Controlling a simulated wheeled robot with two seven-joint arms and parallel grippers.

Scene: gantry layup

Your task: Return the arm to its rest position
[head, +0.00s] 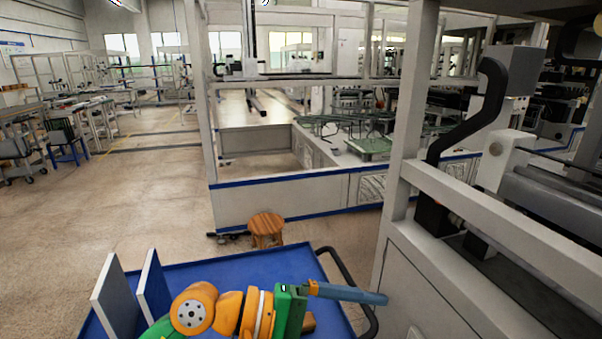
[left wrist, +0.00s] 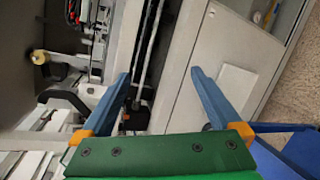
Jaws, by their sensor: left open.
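My left arm (head: 240,308), orange and green, reaches in over the blue cart at the bottom of the head view. My left gripper (head: 378,297) points right, past the cart's edge, with one long blue finger clearly seen from the side. In the left wrist view, the left gripper (left wrist: 160,78) has its two blue fingers wide apart, with nothing between them. My right gripper is in neither view.
The blue cart (head: 225,262) has two upright panels (head: 122,290) at its left and a black handle (head: 352,277) at its right. A grey machine frame (head: 397,215) stands close to the right of my gripper. A wooden stool (head: 266,229) stands behind the cart; open floor lies left.

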